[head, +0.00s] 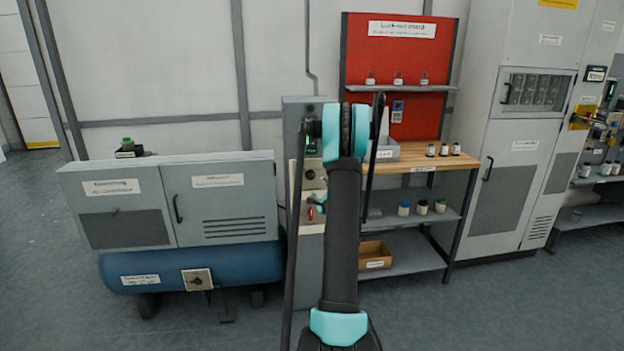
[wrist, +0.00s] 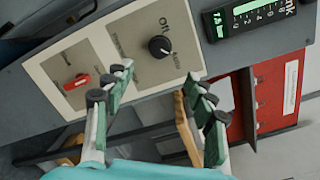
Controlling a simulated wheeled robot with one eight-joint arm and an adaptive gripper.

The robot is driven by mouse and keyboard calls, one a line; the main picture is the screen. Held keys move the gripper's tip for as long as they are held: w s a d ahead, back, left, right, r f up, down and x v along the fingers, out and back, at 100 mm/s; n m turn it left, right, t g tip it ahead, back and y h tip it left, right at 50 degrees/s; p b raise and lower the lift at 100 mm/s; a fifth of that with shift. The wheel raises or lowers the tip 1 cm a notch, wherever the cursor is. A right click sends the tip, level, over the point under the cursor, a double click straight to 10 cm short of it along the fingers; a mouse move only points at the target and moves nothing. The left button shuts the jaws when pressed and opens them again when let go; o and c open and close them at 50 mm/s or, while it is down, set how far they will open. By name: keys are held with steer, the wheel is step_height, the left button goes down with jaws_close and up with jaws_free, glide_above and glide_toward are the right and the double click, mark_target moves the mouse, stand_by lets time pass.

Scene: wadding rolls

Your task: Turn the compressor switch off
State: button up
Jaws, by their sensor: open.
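The grey control panel (head: 298,115) stands upright right of the compressor (head: 190,266); my arm hides part of it in the head view. In the wrist view the panel appears tilted. It carries a black rotary knob (wrist: 160,46) on a cream plate with "Off" above it and another label at its lower right. The knob's pale mark seems to point to the lower right, away from "Off". A red handle (wrist: 77,81) sits on a second plate to the left. My gripper (wrist: 164,82) is open and empty, its fingers apart from the knob and below it in the picture.
A digital display (wrist: 250,15) sits on the panel's right part. A wooden-topped bench (head: 408,165) with a red backboard (head: 390,55) stands close on the right. A tall grey cabinet (head: 520,150) is farther right. The floor in front is clear.

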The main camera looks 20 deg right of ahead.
mark_target(312, 176)
steer(key=w, duration=0.4)
steer(key=w+d, duration=0.1)
steer(key=w, duration=0.3)
steer(key=w+d, duration=0.1)
steer(key=w, duration=0.3)
steer(key=c, duration=1.2)
steer(key=shift+o, duration=0.2)
